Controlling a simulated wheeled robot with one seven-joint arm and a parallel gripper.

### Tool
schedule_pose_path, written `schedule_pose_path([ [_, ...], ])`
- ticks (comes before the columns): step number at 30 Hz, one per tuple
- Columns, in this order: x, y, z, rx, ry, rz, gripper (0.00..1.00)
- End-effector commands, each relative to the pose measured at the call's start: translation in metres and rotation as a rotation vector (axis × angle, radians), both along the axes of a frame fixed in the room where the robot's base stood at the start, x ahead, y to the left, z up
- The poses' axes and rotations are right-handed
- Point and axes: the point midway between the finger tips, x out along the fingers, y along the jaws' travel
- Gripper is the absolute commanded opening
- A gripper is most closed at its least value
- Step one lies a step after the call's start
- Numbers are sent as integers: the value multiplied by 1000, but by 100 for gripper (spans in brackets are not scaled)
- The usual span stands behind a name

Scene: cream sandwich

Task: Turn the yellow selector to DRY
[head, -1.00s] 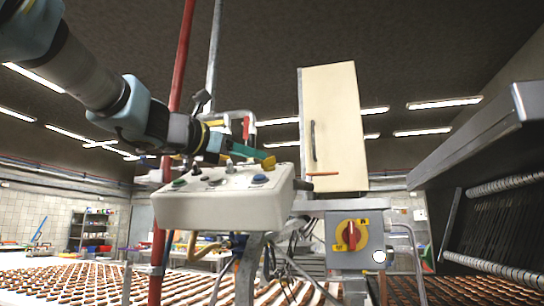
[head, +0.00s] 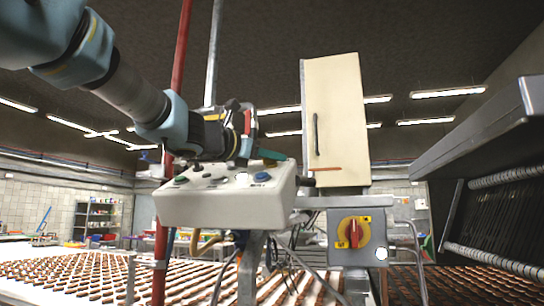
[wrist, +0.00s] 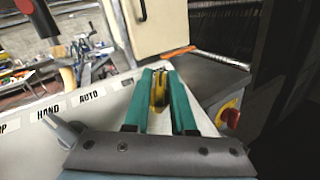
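The control box (head: 225,205) is pale, with push buttons and switches on its sloped top. My gripper (head: 272,155) reaches over its right part, teal fingers pointing right. In the wrist view, the fingers of my gripper (wrist: 157,72) stand apart, with a yellow knob-like piece (wrist: 158,92), probably the yellow selector, between them. It seems to fill the gap near the tips; I cannot tell whether the fingers press on it. No DRY label is readable; HAND (wrist: 48,113) and AUTO (wrist: 89,96) labels show left of the fingers.
A grey box with a red-and-yellow rotary switch (head: 353,233) is below right of the control box. A cream cabinet (head: 335,125) stands behind it. A red pole (head: 170,110) rises behind the box's left part. A conveyor of biscuits (head: 75,275) runs below.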

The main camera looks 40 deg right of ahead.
Motion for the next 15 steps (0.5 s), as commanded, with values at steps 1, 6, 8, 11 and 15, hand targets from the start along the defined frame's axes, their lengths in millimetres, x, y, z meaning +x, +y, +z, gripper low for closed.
schedule_pose_path([
  [1, 0, 0, 0, 0, 0, 0, 17],
  [6, 0, 0, 0, 0, 0, 0, 0],
  [8, 0, 0, 0, 0, 0, 0, 0],
  [11, 0, 0, 0, 0, 0, 0, 0],
  [15, 0, 0, 0, 0, 0, 0, 0],
])
